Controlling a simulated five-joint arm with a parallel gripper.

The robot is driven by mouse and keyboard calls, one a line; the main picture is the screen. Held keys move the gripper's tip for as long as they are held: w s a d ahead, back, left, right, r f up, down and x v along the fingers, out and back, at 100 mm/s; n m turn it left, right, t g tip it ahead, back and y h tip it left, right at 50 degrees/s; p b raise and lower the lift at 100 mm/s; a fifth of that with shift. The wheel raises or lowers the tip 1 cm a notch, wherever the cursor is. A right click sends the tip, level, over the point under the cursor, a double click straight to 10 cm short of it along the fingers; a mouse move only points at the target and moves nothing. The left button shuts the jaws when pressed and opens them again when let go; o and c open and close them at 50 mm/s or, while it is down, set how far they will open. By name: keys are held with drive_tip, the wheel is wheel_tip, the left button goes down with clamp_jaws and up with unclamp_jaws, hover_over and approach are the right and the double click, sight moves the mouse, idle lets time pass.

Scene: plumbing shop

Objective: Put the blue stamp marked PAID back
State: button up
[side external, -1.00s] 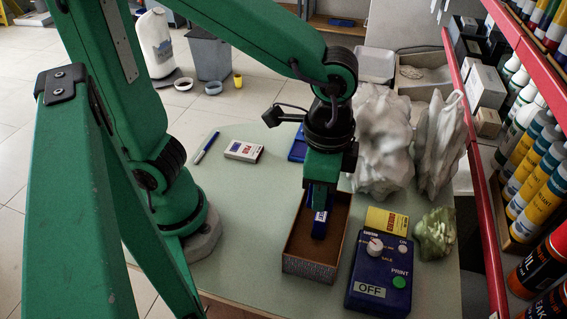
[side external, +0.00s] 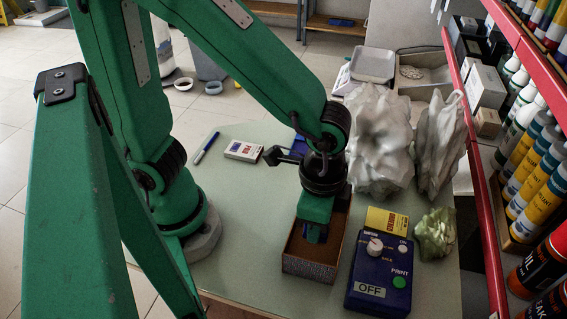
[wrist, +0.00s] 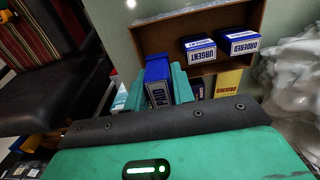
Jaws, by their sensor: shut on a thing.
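My gripper (side external: 315,234) is low over the open brown box (side external: 308,269) in the side view, its tip within the box's outline. In the wrist view its green fingers (wrist: 163,88) are shut on the blue stamp marked PAID (wrist: 158,70), one on each side. The stamp is mostly hidden in the side view. In the wrist view it shows near one end of the box (wrist: 200,19); I cannot tell whether it touches the bottom. Two more blue stamps, marked URGENT (wrist: 198,50) and ORDERED (wrist: 240,42), stand in the box, apart from the PAID stamp.
Right of the box are a dark blue device (side external: 379,270) labelled OFF and a yellow packet (side external: 387,221). Crumpled plastic bags (side external: 378,140) stand behind. A white packet (side external: 243,150) and a pen (side external: 206,147) lie on the table. A red-edged bottle shelf (side external: 480,190) borders the right.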

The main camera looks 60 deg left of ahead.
drive_tip(key=shift+f, duration=1.5)
drive_tip(key=shift+f, duration=0.1)
drive_tip(key=shift+f, duration=1.7)
drive_tip(key=shift+f, duration=0.15)
drive_tip(key=o, duration=0.7)
wheel_tip(320, 180, up, 12)
drive_tip(key=shift+r, duration=0.2)
